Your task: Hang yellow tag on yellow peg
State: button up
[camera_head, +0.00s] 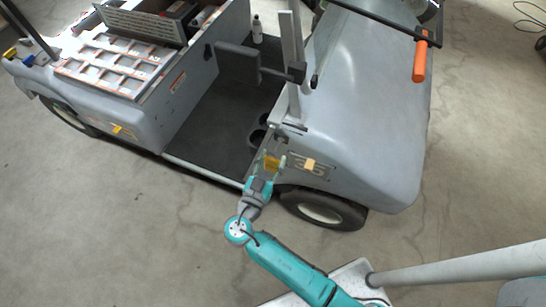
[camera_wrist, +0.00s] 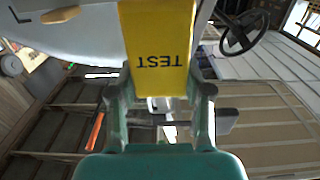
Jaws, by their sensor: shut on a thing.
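The yellow tag (camera_wrist: 157,40), with the word TEST upside down, is between the fingers of my gripper (camera_wrist: 160,100) in the wrist view. In the head view the tag (camera_head: 271,162) is small, held in front of the cart's side by my gripper (camera_head: 267,178). A yellow-orange piece (camera_head: 310,164) is on the cart's side by the number plate, to the right of the tag. A yellow-orange rounded piece (camera_wrist: 60,15) also shows left of the tag in the wrist view; I cannot tell for sure whether it is the peg. The tag's top is cut off there.
The grey cart (camera_head: 370,120) fills the middle, with its wheel (camera_head: 322,208) just below and right of my gripper. An upright post (camera_head: 294,70) rises behind the gripper. An orange handle (camera_head: 420,62) sticks out at the upper right. The floor at lower left is clear.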

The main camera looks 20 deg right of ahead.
aim_at(271, 163)
jog(key=shift+s+a, duration=0.1)
jog(key=shift+s, duration=0.05)
jog(key=shift+v, duration=2.4)
